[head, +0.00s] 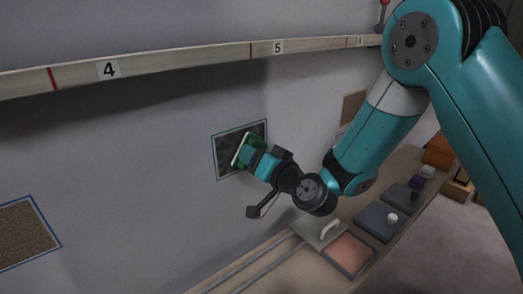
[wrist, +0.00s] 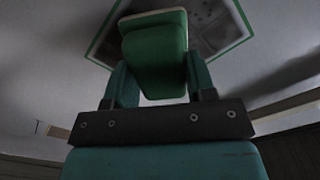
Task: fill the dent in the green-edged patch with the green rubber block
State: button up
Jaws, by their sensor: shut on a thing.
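The green-edged patch (head: 223,161) is a dark square with a thin green border on the grey wall; in the wrist view its dark surface (wrist: 208,30) shows several rounder marks, and the block covers part of it. The green rubber block (wrist: 155,58) has a pale layer on its far face. My gripper (wrist: 152,80) is shut on the block, one finger on each side. In the head view my gripper (head: 257,162) holds the block (head: 240,152) over the middle of the patch. I cannot tell whether the block touches the patch.
A blue-edged brown patch (head: 25,232) is at lower left, and a tan patch (head: 352,106) is partly behind my arm. A numbered rail (head: 190,63) runs above. A bench (head: 300,268) below holds a white-handled tool (head: 322,230), a pinkish pad (head: 348,254) and dark plates (head: 380,220).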

jog(key=shift+s+a+r+p, duration=0.15)
jog(key=shift+s+a+p, duration=0.45)
jog(key=shift+a, duration=0.25)
jog(key=shift+s+a+r+p, duration=0.15)
jog(key=shift+s+a+p, duration=0.2)
jog(key=shift+a+p, duration=0.6)
jog(key=shift+s+a+f+p, duration=0.25)
jog(key=shift+s+p, duration=0.1)
jog(key=shift+p, duration=0.6)
jog(key=shift+s+a+r+p, duration=0.2)
jog(key=shift+a+p, duration=0.2)
jog(key=shift+p, duration=0.8)
notch_tip(320, 180, down, 2)
jog(key=shift+f+p, duration=0.2)
jog(key=shift+p, duration=0.6)
jog(key=shift+s+a+p, duration=0.3)
jog(key=shift+a+p, duration=0.35)
jog(key=shift+p, duration=0.2)
